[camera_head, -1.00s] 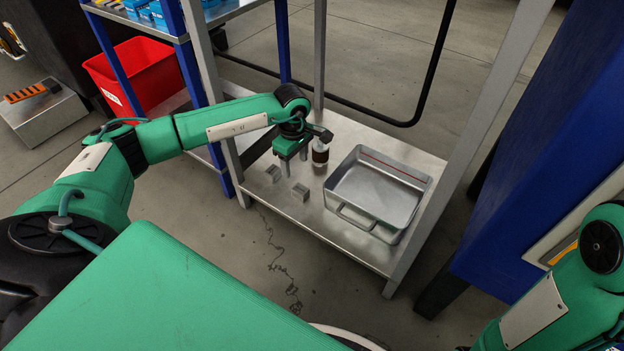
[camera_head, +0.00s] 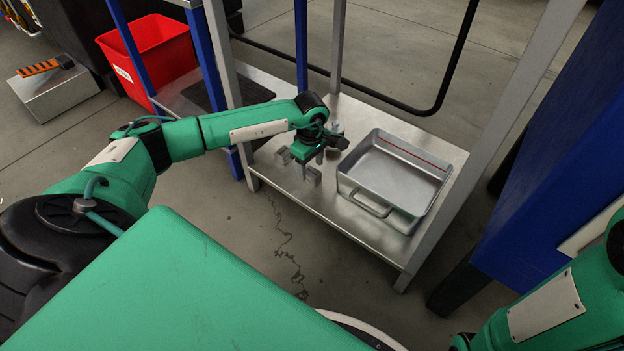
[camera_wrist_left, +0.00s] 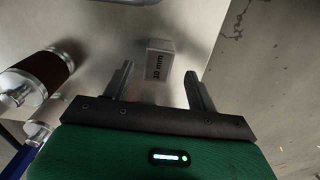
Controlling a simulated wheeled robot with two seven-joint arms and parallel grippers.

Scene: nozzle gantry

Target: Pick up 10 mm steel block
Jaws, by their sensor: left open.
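The steel block marked 10 mm (camera_wrist_left: 158,62) is a small grey block on the metal shelf. In the left wrist view it stands just beyond the gap between the fingertips of my left gripper (camera_wrist_left: 158,76), with no contact visible. In the head view my open left gripper (camera_head: 312,166) is right at a small grey block (camera_head: 314,177), whose upper part is partly hidden by the fingers. Another small grey block (camera_head: 283,155) stands to its left. My right gripper is out of view; only part of its arm shows at the lower right.
A metal tray (camera_head: 444,200) with a handle stands right of the gripper on the shelf (camera_head: 330,213). A brown-banded cylinder (camera_wrist_left: 40,74) lies close on the left in the wrist view. Shelf posts (camera_head: 500,150) flank the area. A red bin (camera_head: 150,52) is farther left.

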